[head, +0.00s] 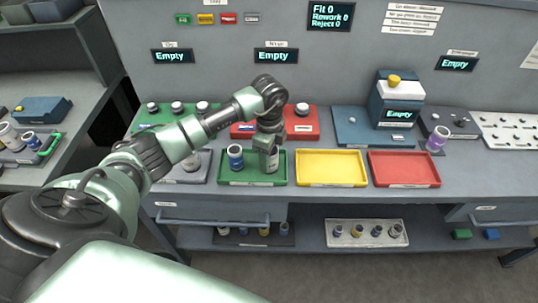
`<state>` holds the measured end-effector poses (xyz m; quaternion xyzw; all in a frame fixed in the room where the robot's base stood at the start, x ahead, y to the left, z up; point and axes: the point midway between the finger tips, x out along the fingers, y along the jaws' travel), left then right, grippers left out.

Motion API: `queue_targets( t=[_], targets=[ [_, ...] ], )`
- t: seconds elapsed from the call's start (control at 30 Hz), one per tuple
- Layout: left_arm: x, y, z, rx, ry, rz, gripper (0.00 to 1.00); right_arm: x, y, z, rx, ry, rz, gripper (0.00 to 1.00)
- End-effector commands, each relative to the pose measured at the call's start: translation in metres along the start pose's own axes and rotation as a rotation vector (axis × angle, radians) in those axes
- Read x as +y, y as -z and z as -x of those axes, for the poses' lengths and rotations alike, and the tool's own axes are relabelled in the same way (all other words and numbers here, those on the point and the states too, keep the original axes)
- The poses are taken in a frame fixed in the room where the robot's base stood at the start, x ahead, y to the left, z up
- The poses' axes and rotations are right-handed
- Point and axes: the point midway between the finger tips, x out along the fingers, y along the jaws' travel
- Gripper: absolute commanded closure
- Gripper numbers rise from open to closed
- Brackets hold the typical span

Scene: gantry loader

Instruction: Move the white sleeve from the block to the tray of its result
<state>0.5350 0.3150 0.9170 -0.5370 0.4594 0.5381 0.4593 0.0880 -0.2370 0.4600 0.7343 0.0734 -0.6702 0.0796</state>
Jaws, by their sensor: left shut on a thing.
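My left gripper (269,145) is shut on the white sleeve (272,161), which stands upright over the right part of the green tray (250,182). The gripper hides the sleeve's top, and I cannot tell whether its bottom touches the tray floor. A blue sleeve (235,158) with a pale band stands in the same tray, to the left. The yellow tray (331,170) and the red tray (404,171) to the right are empty. My right gripper is not in view.
A blue station (397,105) with a yellow knob reads "Empty". A purple sleeve (436,140) stands at the right. Red holders (302,122) stand behind the gripper. The bench front right is clear.

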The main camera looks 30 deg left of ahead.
Motion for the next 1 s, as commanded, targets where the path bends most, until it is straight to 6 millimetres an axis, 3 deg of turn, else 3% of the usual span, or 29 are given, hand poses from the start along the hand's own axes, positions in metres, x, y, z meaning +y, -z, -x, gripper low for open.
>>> queue_targets(
  t=[0.33, 0.37, 0.4, 0.43, 0.83, 1.0],
  targets=[
    [-0.001, 0.0, -0.003, 0.001, 0.002, 0.0, 1.0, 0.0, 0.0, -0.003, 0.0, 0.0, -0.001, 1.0],
    [0.0, 0.0, -0.003, 0.001, 0.001, 0.0, 0.44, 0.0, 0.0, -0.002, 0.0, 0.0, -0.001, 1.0],
    [0.0, 0.0, -0.003, 0.001, 0.001, 0.0, 0.33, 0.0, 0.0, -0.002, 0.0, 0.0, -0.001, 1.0],
    [0.0, 0.0, -0.003, 0.001, 0.001, 0.0, 0.28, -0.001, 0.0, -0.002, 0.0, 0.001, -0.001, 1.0],
    [-0.001, 0.0, 0.003, 0.001, 0.002, 0.0, 0.28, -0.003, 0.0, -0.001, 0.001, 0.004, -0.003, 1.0],
    [-0.002, 0.0, 0.029, 0.001, 0.007, 0.0, 0.28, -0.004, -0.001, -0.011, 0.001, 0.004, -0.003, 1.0]
  ],
)
